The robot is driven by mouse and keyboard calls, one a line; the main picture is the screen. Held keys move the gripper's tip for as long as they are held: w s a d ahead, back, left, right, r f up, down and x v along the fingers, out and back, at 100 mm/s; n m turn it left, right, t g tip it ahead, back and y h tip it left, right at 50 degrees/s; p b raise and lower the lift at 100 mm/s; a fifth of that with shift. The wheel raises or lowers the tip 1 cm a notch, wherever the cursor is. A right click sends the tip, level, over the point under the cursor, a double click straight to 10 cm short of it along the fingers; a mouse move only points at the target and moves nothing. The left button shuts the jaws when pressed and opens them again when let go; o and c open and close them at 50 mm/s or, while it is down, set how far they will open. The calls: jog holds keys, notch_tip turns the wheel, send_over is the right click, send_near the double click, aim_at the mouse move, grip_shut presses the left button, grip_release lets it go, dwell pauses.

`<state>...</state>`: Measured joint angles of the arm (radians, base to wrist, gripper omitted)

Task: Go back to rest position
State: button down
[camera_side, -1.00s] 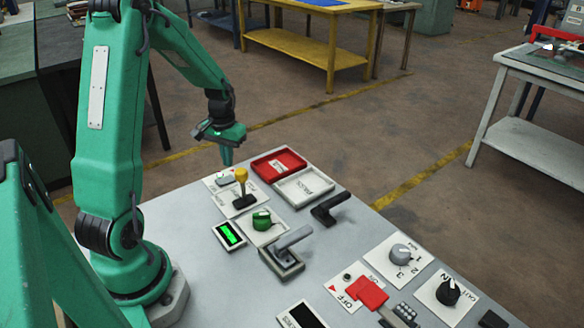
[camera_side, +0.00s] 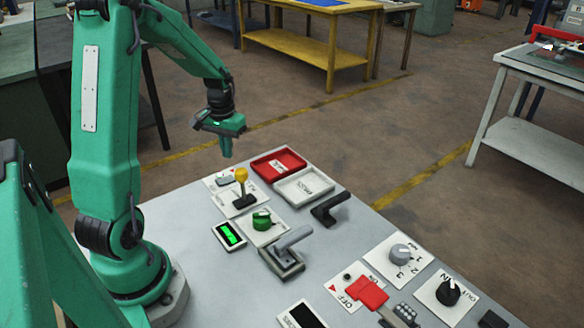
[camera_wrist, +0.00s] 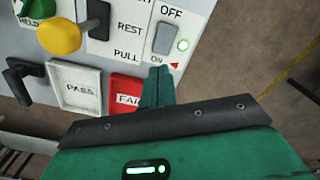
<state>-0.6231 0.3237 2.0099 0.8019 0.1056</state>
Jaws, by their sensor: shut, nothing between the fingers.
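My gripper (camera_side: 226,153) hangs in the air above the far end of the grey panel table (camera_side: 185,215), pointing down. Its green fingers are together with nothing between them. In the wrist view the shut fingertips (camera_wrist: 157,84) lie in front of the panel edge, between the red FAIL tray (camera_wrist: 126,90) and the ON/OFF switch (camera_wrist: 165,38). The yellow-knobbed lever (camera_side: 241,175) stands upright just below and right of my gripper in the side view. My gripper touches nothing.
The white PASS tray (camera_side: 303,187) sits beside the red tray. A green knob (camera_side: 262,221), a grey lever (camera_side: 292,238), a black handle (camera_side: 330,207), a red switch cover (camera_side: 366,292) and dials crowd the panel. Open floor lies beyond.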

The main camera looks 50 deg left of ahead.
jog(key=s+d+r+m+t, duration=0.2)
jog(key=s+d+r, duration=0.3)
jog(key=d+r, duration=0.3)
jog(key=s+d+r+m+t, duration=0.3)
jog(key=d+r, duration=0.5)
jog(key=d, duration=0.7)
jog(key=shift+s+d+m+t, duration=0.3)
jog(key=shift+s+m, duration=0.2)
jog(key=shift+s, duration=0.65)
